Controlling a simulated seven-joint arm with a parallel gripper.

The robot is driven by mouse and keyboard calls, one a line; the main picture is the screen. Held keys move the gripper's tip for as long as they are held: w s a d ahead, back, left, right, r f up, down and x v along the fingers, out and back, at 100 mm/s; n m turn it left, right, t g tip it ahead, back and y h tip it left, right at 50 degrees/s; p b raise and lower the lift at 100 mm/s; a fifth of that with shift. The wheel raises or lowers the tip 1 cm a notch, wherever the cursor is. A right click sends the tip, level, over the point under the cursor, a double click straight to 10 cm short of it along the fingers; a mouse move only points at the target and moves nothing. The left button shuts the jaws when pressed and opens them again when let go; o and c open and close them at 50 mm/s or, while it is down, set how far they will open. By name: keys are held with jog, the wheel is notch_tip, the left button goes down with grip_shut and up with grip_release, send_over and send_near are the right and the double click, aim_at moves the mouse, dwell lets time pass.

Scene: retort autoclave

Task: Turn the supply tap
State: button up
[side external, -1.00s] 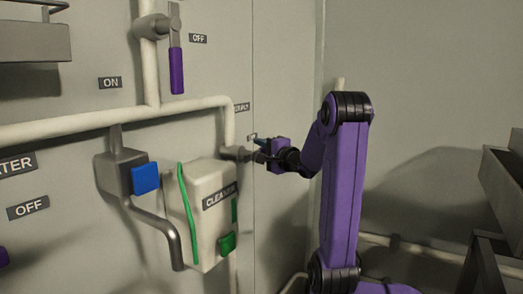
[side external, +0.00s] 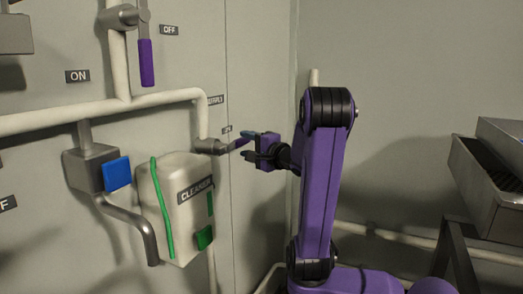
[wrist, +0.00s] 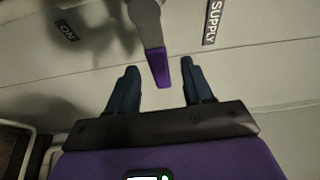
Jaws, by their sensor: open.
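The supply tap (side external: 210,145) is a grey valve on the white pipe, below the partly legible SUPPLY label (side external: 216,100). Its purple-tipped handle (side external: 238,143) sticks out to the right, toward my gripper (side external: 247,145). In the wrist view the purple handle end (wrist: 160,68) lies between the two dark blue fingers of my gripper (wrist: 158,68), with a gap on each side. My gripper is open and holds nothing.
A white cleaner container (side external: 178,210) with green parts hangs at the lower left of the tap. A grey box with a blue block (side external: 117,173) is beside it. Another purple-handled valve (side external: 147,62) is above. Grey trays (side external: 490,190) stand at the right.

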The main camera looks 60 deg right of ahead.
jog(key=v, duration=0.6)
dwell(0.5)
dwell(0.5)
jog(key=w+a+r+n+g+y, duration=0.1)
jog(key=w+a+r+n+y, duration=0.1)
jog(key=a+n+y, duration=0.6)
jog(key=w+a+r+n+y, duration=0.1)
jog(key=w+a+n+y, duration=0.15)
jog(key=a+n, duration=0.85)
jog(key=s+a+f+n+g+y, duration=0.2)
jog(key=s+a+f+n+g, duration=0.15)
jog(key=f+g, duration=0.25)
jog(key=s+a+f+n+g+y, duration=0.25)
jog(key=s+a+f+g, duration=0.2)
jog(key=f+g, duration=0.25)
jog(key=s+d+f+n+g+h, duration=0.1)
jog(key=s+f+n+h, duration=0.3)
jog(key=s+n, duration=0.1)
jog(key=s+d+f+n+g+h, duration=0.1)
jog(key=s+d+f+n+h, duration=0.1)
jog(key=s, duration=0.6)
jog(key=f+n+h, duration=0.1)
jog(key=f+n, duration=0.1)
jog(key=shift+d+n+h, duration=0.3)
jog(key=shift+n+h, duration=0.1)
